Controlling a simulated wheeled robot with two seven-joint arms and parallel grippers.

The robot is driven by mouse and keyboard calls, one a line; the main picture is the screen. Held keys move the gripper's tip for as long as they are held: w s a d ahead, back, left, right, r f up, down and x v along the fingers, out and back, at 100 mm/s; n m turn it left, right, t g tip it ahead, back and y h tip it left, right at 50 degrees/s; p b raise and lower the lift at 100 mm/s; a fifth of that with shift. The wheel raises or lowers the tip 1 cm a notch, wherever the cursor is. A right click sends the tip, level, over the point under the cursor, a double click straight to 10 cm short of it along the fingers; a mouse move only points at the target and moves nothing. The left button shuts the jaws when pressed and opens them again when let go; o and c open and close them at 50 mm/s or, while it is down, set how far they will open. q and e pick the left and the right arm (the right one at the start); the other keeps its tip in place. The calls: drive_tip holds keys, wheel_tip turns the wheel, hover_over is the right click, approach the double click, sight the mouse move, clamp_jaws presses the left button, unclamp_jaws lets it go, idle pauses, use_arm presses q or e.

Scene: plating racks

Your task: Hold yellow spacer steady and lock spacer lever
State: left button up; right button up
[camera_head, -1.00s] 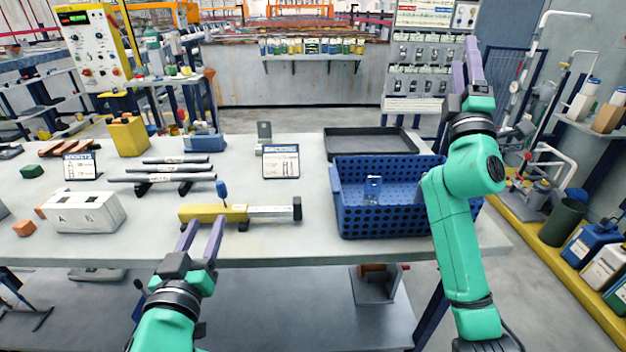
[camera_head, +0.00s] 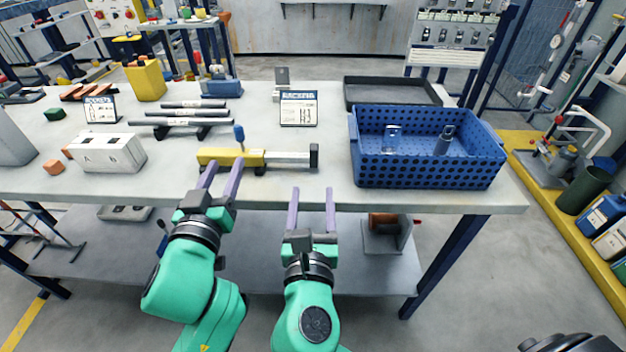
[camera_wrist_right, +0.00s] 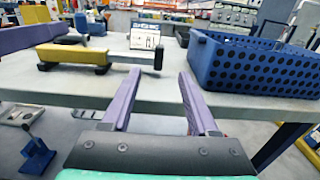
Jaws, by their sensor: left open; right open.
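The yellow spacer (camera_head: 216,158) lies on the table with a silver rod and a dark end block (camera_head: 314,155) to its right. Its blue lever (camera_head: 239,133) stands up from the yellow body. In the right wrist view the yellow spacer (camera_wrist_right: 72,54) lies at left, and a purple finger at the left edge covers part of its lever area. My left gripper (camera_head: 221,182) is open, its fingertips close to the front of the yellow body; contact cannot be told. My right gripper (camera_head: 311,209) is open and empty, in front of the table edge below the rod; it also shows in the right wrist view (camera_wrist_right: 157,95).
A blue perforated crate (camera_head: 428,178) stands right of the spacer with small items in it. A dark tray (camera_head: 393,92) lies behind it. A white block (camera_head: 108,152) is at left, grey bars (camera_head: 190,113) and a sign (camera_head: 298,108) behind. The front table strip is clear.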

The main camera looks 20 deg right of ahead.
sight(314, 153)
drive_tip(key=x, duration=1.3)
drive_tip(key=shift+w, duration=0.35)
clamp_jaws()
idle(0.7)
